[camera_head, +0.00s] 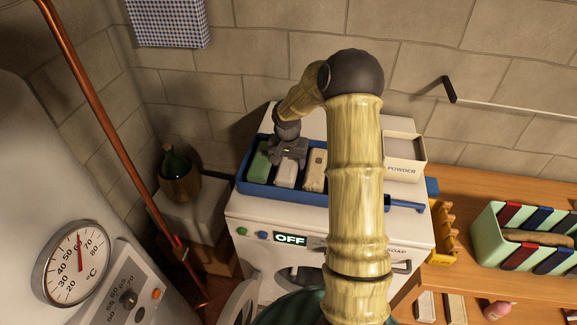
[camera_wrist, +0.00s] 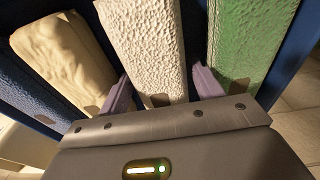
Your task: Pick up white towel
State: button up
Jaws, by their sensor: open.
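The white towel (camera_head: 286,176) is a folded block in a blue tray (camera_head: 263,191) on top of a white washing machine, between a green block (camera_head: 258,163) and a beige block (camera_head: 315,171). My gripper (camera_head: 288,157) is over the far end of the white towel, pointing down. In the wrist view the white towel (camera_wrist: 145,45) stands between the two purple fingers of my gripper (camera_wrist: 164,88), one on each side. The fingers are open. Whether they touch the towel is not clear. The green block (camera_wrist: 240,45) and beige block (camera_wrist: 62,60) flank it.
My arm hides part of the tray and machine. A powder box (camera_head: 402,160) stands right of the tray. A green bottle (camera_head: 176,165) in a holder is at left. A wooden bench (camera_head: 480,190) at right bears a mint crate (camera_head: 489,226).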

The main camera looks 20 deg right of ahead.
aim_at(289, 161)
jog(key=c, duration=0.8)
jog(key=shift+r, duration=0.1)
jog(key=shift+w+r+b, duration=0.1)
jog(key=shift+r+b, duration=0.3)
jog(key=shift+r, duration=0.15)
notch_tip(289, 161, up, 9)
jog(key=b, duration=0.3)
jog(key=shift+f, duration=0.1)
